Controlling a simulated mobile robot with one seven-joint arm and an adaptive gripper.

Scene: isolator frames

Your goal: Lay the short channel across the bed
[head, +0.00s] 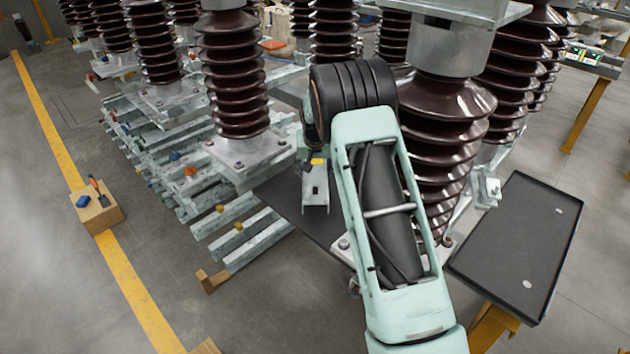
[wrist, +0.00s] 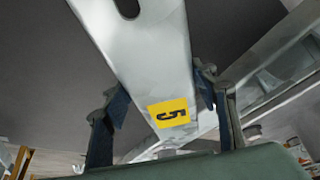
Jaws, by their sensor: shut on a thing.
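The short channel (wrist: 150,60) is a grey galvanised piece with a slot and a yellow label reading 5. My gripper (wrist: 160,90) is shut on it, with a dark blue finger pad on each side near the labelled end. In the head view the channel (head: 316,190) hangs steeply just left of my arm, above a dark flat surface (head: 287,205). My wrist and the channel's upper part hide the fingers there. Galvanised rails (head: 245,240) lie in a stack to the left of the channel. I cannot tell for certain which part is the bed.
Brown ribbed insulators (head: 232,75) on galvanised bases stand close around my arm. A black tray (head: 525,245) on a yellow stand is at right. A wooden block (head: 97,207) with tools sits on the floor at left. The left floor is mostly clear.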

